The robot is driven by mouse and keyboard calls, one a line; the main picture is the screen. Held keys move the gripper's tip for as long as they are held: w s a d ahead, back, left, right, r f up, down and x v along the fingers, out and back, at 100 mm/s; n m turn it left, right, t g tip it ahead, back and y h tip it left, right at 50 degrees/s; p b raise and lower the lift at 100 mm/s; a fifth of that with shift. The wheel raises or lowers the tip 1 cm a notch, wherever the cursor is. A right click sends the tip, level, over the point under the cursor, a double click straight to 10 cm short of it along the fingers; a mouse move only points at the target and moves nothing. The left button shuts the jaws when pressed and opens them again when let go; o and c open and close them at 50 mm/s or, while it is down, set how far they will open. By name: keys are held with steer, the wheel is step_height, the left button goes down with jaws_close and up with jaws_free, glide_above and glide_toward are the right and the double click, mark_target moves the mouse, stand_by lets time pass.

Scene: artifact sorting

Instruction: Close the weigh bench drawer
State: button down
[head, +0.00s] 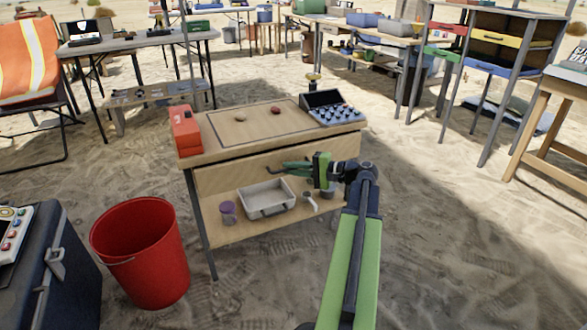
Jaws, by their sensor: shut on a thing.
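The weigh bench (225,133) is a wooden table with grey legs, in the middle of the head view. Its wooden drawer (225,179) sits under the top, with a dark gap above its front. How far the drawer stands out is hard to tell. My gripper (279,169) is at the right half of the drawer front, reaching in from the right. Its green fingers are shut on the drawer handle, which they mostly hide.
The lower shelf holds a pale bin (267,198) and small cups. A red bucket (147,250) and dark case (45,265) stand left.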

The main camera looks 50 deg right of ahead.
steer(key=w, duration=0.1)
steer(key=w+d, duration=0.1)
steer(key=w, duration=0.2)
steer(key=shift+d, duration=0.3)
steer(key=c, duration=1.8)
jaws_free()
steer(key=shift+o, duration=0.2)
steer(key=shift+s, duration=0.2)
steer(key=p+v, duration=0.2)
steer(key=v, duration=1.5)
